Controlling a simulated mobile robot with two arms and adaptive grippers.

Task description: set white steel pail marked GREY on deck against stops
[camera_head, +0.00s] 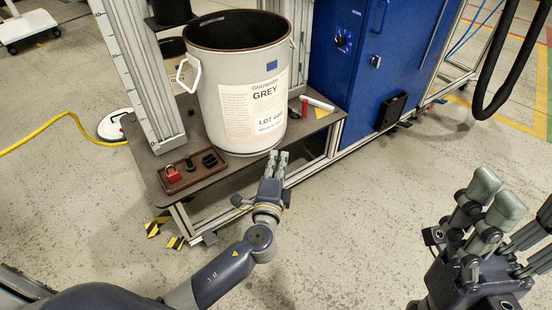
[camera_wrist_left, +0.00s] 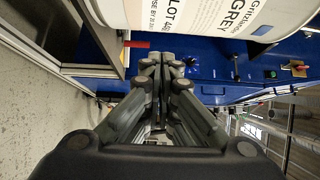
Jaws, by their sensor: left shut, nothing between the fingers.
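The white steel pail (camera_head: 240,85), marked GREY and LOT, stands upright and open-topped on the dark deck (camera_head: 222,186) in the head view. Its side also fills the top of the left wrist view (camera_wrist_left: 215,15). My left gripper (camera_head: 277,158) is shut and empty, low in front of the pail near the deck's front edge; I cannot tell whether it touches the pail. Its closed fingers show in the left wrist view (camera_wrist_left: 163,62). My right gripper (camera_head: 510,207) is open and empty at the lower right, away from the pail. I cannot make out the stops behind the pail.
A brown tray (camera_head: 195,172) with a red padlock and dark knobs lies on the deck's front left. A scaled aluminium post (camera_head: 135,75) rises left of the pail. A white tube (camera_head: 317,103) lies right. A blue cabinet (camera_head: 375,60) stands behind. A yellow cable crosses the floor at left.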

